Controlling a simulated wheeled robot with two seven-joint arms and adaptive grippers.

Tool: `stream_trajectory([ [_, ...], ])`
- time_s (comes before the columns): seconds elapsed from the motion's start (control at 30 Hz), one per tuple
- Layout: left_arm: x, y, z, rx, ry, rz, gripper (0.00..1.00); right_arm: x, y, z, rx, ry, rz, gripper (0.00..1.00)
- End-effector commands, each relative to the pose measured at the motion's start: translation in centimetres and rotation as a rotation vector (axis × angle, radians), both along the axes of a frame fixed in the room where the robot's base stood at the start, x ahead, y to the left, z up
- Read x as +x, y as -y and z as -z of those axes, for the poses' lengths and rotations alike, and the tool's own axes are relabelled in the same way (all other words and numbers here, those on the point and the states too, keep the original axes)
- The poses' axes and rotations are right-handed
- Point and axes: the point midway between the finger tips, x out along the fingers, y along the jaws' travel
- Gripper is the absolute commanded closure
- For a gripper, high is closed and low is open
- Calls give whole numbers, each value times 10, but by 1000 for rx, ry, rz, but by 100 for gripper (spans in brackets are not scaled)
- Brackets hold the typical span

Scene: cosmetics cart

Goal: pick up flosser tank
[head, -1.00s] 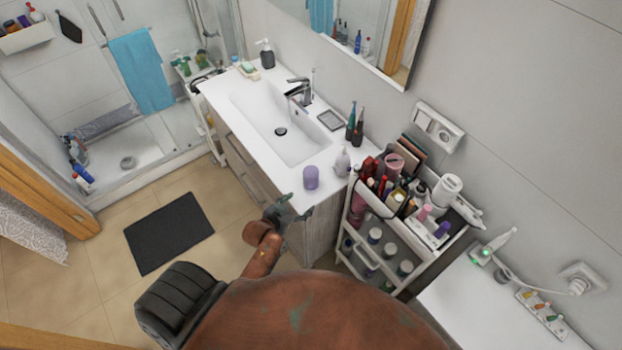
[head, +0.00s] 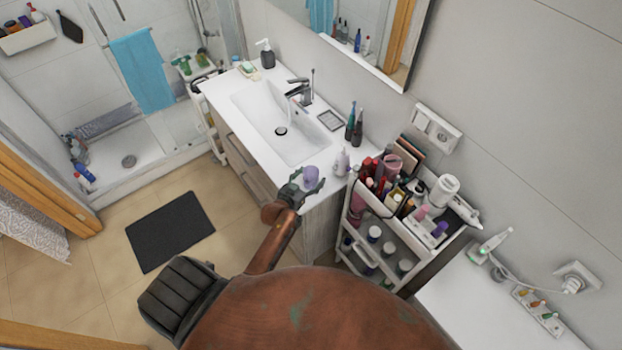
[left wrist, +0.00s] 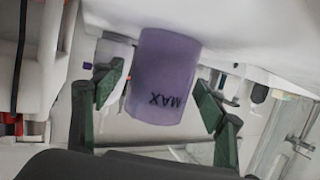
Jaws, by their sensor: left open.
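The flosser tank is a translucent purple cup (head: 311,175) near the front right corner of the white sink counter. In the left wrist view the tank (left wrist: 163,75) fills the middle, with "MAX" printed upside down on its side. My left gripper (head: 304,187) is at the counter edge, right at the tank. In the left wrist view its green fingers (left wrist: 160,90) stand open, one on each side of the tank. Gaps show between the fingers and the tank. My right gripper is not in view.
A lotion bottle (head: 342,162) stands on the counter just right of the tank. A white cart (head: 350,222) crowded with cosmetics stands right of the counter. The sink basin (head: 272,122) lies behind the tank. Two toothbrushes (head: 354,124) stand by the wall.

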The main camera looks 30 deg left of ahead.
Motion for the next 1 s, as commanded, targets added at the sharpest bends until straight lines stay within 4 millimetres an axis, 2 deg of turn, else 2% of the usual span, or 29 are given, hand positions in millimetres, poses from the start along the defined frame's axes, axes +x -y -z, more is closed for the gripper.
stream_trajectory([
  [0.3, 4, 0, 2, 1, -1, 0, 36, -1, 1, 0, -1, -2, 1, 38],
  [1.0, 4, 0, 2, 1, -1, 0, 84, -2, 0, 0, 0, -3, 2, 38],
])
